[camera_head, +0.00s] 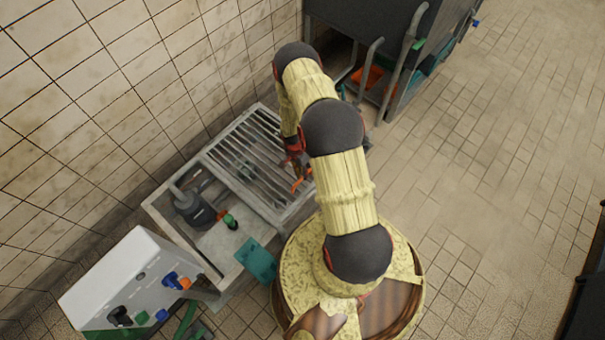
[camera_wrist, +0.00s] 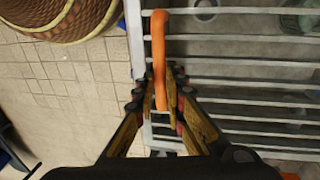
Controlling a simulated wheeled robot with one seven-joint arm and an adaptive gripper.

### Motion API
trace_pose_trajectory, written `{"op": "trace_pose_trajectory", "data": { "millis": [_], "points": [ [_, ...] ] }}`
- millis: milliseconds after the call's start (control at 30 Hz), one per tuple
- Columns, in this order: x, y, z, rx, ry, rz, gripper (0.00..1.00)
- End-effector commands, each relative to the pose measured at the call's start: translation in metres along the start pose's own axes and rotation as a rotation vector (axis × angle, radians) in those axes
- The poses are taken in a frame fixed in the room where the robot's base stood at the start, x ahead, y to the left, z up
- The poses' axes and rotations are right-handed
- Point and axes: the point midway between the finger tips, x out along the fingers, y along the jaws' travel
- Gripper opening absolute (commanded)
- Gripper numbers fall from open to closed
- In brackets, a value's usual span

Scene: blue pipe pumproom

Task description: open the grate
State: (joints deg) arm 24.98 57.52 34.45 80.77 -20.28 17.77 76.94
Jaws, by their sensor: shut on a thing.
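The grate (camera_head: 243,168) is a panel of pale metal bars beside the tiled wall, and it appears to lie flat in its frame. Its bars also show in the wrist view (camera_wrist: 245,88). An orange handle (camera_head: 308,174) is at the grate's edge on the side away from the wall. In the wrist view the handle (camera_wrist: 159,45) runs between my fingers. My gripper (camera_wrist: 160,88) is shut on the handle. In the head view my gripper (camera_head: 296,166) is partly hidden by my arm, over the grate's edge.
Left of the grate, the same frame holds a dark pump (camera_head: 196,210) and a small green-topped item (camera_head: 230,221). A white control box (camera_head: 130,285) stands at the lower left. A dark tank with pipes (camera_head: 370,35) stands at the back. The tiled floor (camera_head: 490,190) is clear at right.

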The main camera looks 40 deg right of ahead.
Motion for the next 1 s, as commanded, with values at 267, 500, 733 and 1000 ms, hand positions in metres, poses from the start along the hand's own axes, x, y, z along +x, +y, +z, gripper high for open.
{"op": "trace_pose_trajectory", "data": {
  "millis": [267, 500, 733, 1000],
  "points": [
    [0.0, 0.0, 0.0, 0.0, 0.0, 0.001, 0.0],
    [-0.002, 0.0, 0.0, -0.001, 0.0, 0.004, 0.0],
    [-0.03, -0.001, -0.001, -0.001, 0.002, 0.054, 0.0],
    [-0.11, -0.011, -0.001, -0.002, 0.004, 0.21, 0.0]
  ]
}}
